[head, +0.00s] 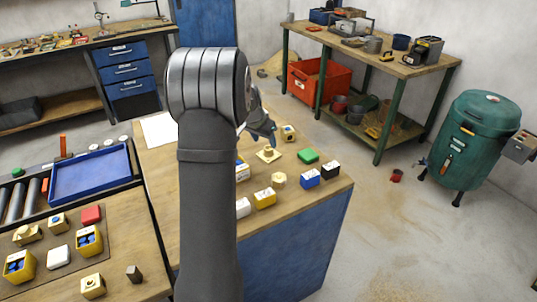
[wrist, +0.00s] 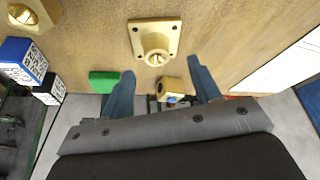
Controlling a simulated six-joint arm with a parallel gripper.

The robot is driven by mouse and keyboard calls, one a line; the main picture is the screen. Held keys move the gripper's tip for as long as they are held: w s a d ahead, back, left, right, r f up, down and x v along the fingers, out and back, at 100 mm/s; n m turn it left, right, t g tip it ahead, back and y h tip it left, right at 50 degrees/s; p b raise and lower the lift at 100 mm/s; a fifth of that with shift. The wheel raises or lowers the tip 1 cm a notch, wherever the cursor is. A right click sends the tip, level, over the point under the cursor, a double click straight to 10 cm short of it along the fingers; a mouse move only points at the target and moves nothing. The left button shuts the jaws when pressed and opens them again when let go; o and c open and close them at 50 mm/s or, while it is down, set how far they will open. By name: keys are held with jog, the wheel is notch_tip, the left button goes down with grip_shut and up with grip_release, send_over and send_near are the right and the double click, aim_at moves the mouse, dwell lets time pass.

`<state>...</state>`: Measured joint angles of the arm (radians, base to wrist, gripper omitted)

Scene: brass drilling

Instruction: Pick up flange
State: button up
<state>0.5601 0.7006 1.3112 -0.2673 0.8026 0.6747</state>
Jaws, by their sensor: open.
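The flange is a brass square plate with corner holes and a round raised boss. It lies flat on the wooden bench top in the head view (head: 268,154) and at the upper middle of the wrist view (wrist: 155,38). My gripper (head: 268,128) is over the far part of the bench, partly hidden by my arm. In the wrist view my gripper (wrist: 161,68) is open, with its two blue fingers spread and nothing held. The flange appears beyond the fingertips, apart from them. Its height below them is hard to tell.
A small brass block with a blue spot (wrist: 171,91) shows between the fingers in the wrist view. A green block (head: 308,155), a blue-and-white box (head: 310,178), a black-and-white box (head: 330,170) and a brass hexagonal piece (head: 279,180) are near the flange. White paper (head: 159,129) lies left.

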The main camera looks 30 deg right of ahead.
aim_at(268, 148)
jog(key=x, duration=0.5)
jog(key=shift+s+f, duration=0.1)
jog(key=shift+s, duration=0.15)
jog(key=c, duration=1.2)
grip_shut()
